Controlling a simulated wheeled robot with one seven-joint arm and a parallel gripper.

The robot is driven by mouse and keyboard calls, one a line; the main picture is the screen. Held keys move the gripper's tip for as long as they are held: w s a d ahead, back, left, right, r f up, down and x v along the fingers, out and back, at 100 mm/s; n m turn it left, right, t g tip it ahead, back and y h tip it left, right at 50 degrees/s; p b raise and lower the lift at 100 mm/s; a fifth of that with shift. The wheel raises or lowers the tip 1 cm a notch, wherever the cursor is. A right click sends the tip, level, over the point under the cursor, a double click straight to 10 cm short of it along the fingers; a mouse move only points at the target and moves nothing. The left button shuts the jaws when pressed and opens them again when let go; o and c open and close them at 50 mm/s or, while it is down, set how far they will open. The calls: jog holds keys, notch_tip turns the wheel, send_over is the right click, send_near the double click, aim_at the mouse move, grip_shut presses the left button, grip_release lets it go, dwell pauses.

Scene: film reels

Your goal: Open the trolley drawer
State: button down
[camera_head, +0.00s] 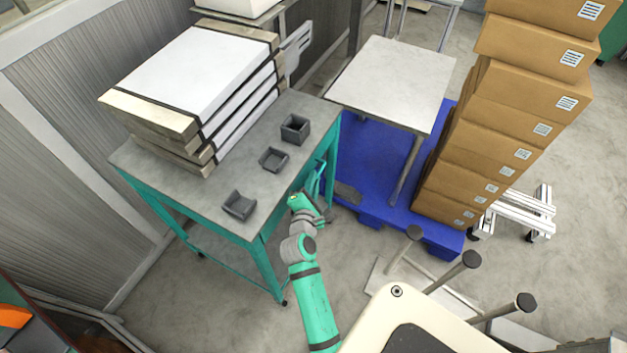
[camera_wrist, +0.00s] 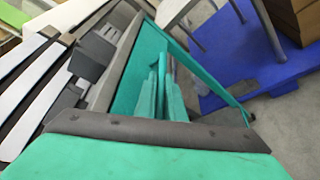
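The trolley (camera_head: 226,150) has a grey top and a teal frame, and stands at centre left in the head view. Its teal side also shows in the wrist view (camera_wrist: 134,82). I cannot clearly make out the drawer or its handle, or how far it stands open. My gripper (camera_head: 321,170) is low beside the trolley's right edge. In the wrist view, the narrow teal fingers of my gripper (camera_wrist: 162,66) point up close to that side. The gap between them is unclear, as is whether they touch the trolley. I see nothing held.
White film cases (camera_head: 195,75) are stacked on the trolley top, with several small dark trays (camera_head: 274,159) beside them. A blue pallet (camera_head: 375,170), a pale table (camera_head: 392,82) and stacked cardboard boxes (camera_head: 490,150) stand to the right. Bare floor lies in front of the trolley.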

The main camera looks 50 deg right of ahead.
jog(key=s+d, duration=0.2)
jog(key=s, duration=1.2)
jog(key=s+d, duration=0.2)
jog(key=s, duration=1.1)
jog(key=shift+s+d, duration=0.35)
jog(key=shift+d, duration=0.05)
jog(key=c, duration=2.1)
grip_release()
jog(key=v, duration=1)
jog(key=shift+s+a+r, duration=0.1)
jog(key=shift+s+a, duration=0.1)
jog(key=shift+a, duration=0.15)
